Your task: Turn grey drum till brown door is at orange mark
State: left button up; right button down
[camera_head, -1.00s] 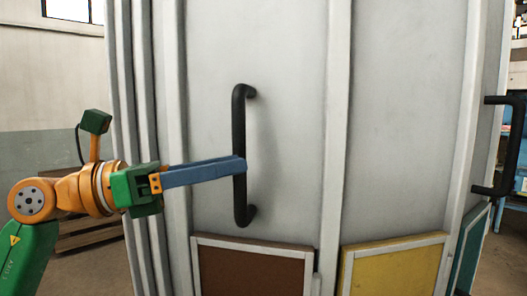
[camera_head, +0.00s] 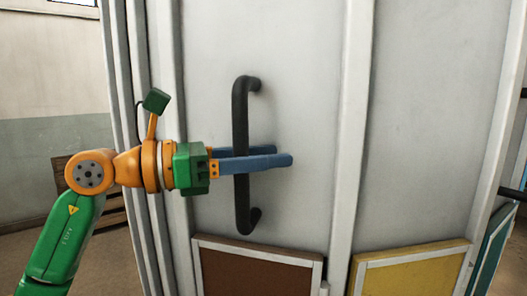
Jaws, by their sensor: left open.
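The grey drum (camera_head: 300,60) fills the middle of the head view, with pale upright ribs between flat panels. A black bar handle (camera_head: 241,110) stands upright on its left front panel. The brown door (camera_head: 255,274), in a pale frame, sits below this handle and is cut off by the bottom edge. My left gripper (camera_head: 282,155) is open, its two blue fingers reaching past the handle. One finger crosses in front of the bar and the other passes behind it; I cannot tell whether either touches. The orange mark and my right gripper are not in view.
A yellow door (camera_head: 412,271) is right of the brown one, and a teal door (camera_head: 490,250) is farther right. Part of another black handle (camera_head: 513,193) shows at the right edge. A wooden pallet (camera_head: 112,205) stands behind my left arm.

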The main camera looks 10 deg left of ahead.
pick_arm(q)
jog(key=shift+s+a, duration=0.1)
jog(key=shift+s, duration=0.05)
grip_shut()
jog(key=shift+r, duration=0.15)
dwell(1.0)
